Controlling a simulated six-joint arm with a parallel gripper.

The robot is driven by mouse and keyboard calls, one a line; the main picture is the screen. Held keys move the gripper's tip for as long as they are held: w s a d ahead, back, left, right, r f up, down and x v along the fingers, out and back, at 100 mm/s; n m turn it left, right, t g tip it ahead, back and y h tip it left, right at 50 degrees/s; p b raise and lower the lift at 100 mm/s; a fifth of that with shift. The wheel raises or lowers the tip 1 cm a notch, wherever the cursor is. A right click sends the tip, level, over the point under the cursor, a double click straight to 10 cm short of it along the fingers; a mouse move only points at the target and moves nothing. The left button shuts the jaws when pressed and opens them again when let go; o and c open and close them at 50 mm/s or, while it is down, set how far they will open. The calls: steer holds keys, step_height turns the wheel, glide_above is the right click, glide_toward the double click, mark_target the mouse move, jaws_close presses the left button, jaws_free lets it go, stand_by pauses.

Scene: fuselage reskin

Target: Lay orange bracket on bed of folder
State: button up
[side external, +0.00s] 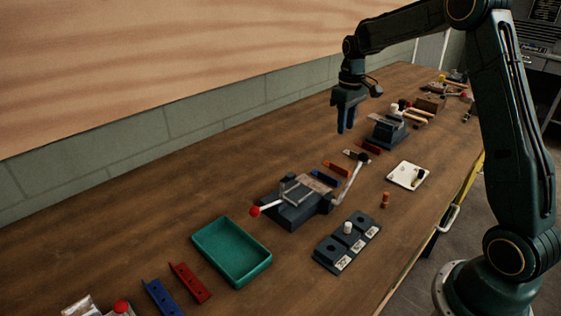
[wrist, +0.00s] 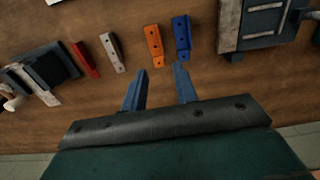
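The orange bracket (wrist: 154,46) lies on the wooden bench in a row with other brackets. It also shows in the side view (side external: 336,169), behind the dark machine with a bed and a red-knobbed lever (side external: 295,203), which looks like the folder. Part of that machine (wrist: 262,22) is at the upper right of the wrist view. My gripper (side external: 346,130) is above the bench beyond the bracket row, pointing down. In the wrist view its two blue fingers (wrist: 160,69) are apart with nothing between them. The orange bracket lies just ahead of the fingertips, apart from them.
A blue bracket (wrist: 181,38) lies close beside the orange one; grey (wrist: 113,52) and red (wrist: 84,59) brackets lie on the other side. A second dark machine (side external: 386,131) stands near my gripper. A green tray (side external: 232,250) and a dark block (side external: 347,243) stand nearer the camera.

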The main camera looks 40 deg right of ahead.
steer(key=shift+d+f, duration=0.1)
steer(key=shift+f, duration=0.1)
glide_above(341, 168)
steer(key=shift+w+d+f, duration=0.1)
steer(key=shift+w+f, duration=0.05)
steer(key=shift+f, duration=2)
steer(key=shift+w+d+f, duration=0.1)
steer(key=shift+w+f, duration=0.05)
steer(key=shift+f, duration=1.95)
steer(key=shift+f, duration=0.1)
steer(key=shift+w+a+f, duration=0.1)
steer(key=shift+a+f, duration=0.05)
steer(key=shift+f, duration=2.3)
steer(key=shift+c, duration=0.2)
jaws_close()
